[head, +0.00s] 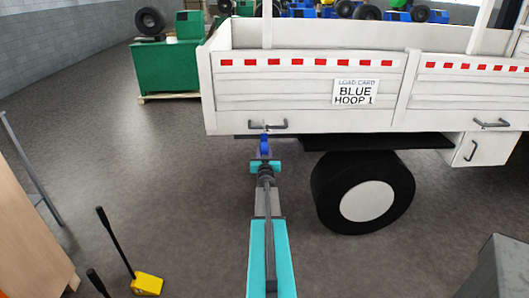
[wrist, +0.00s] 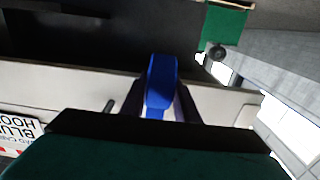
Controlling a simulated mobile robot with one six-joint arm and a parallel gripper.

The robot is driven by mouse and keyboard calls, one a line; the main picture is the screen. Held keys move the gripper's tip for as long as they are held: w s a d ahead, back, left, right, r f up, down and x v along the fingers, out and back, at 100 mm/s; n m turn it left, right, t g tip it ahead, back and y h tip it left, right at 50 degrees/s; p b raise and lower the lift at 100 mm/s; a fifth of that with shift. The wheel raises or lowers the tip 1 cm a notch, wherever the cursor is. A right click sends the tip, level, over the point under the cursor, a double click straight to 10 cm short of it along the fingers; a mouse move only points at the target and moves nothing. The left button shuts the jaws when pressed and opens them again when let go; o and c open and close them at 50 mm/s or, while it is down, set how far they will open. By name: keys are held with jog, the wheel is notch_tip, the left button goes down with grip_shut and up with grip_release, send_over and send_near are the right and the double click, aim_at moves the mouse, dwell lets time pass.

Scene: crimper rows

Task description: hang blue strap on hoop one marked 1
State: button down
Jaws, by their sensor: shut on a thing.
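My gripper (head: 265,160) is shut on the blue strap (head: 264,146), just below the lower edge of the truck's white side. In the wrist view the blue strap (wrist: 160,85) stands up between the dark fingers. A dark metal hoop (head: 270,126) is fixed low on the truck side, right at the strap's upper end. I cannot tell whether strap and hoop touch. Part of a dark hoop (wrist: 109,106) also shows left of the fingers in the wrist view. No number on the hoop is readable. A card (head: 356,92) on the side reads "LOAD CARD BLUE HOOP 1".
The white truck side (head: 300,100) fills the space ahead, with a wheel (head: 363,192) to the right of my arm. Another dark hoop (head: 490,123) is further right. A yellow-based lever tool (head: 147,284) stands at lower left.

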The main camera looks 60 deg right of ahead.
jog(key=shift+p+x, duration=0.35)
jog(key=shift+x, duration=0.45)
jog(key=shift+a+f+b, duration=0.1)
jog(key=shift+f+b, duration=1.2)
jog(key=shift+f, duration=0.05)
jog(key=c, duration=1.3)
grip_release()
jog(key=shift+f, duration=0.1)
jog(key=shift+s+a, duration=0.1)
jog(key=shift+s, duration=0.05)
jog(key=shift+b+v, duration=1.4)
jog(key=shift+v, duration=5.4)
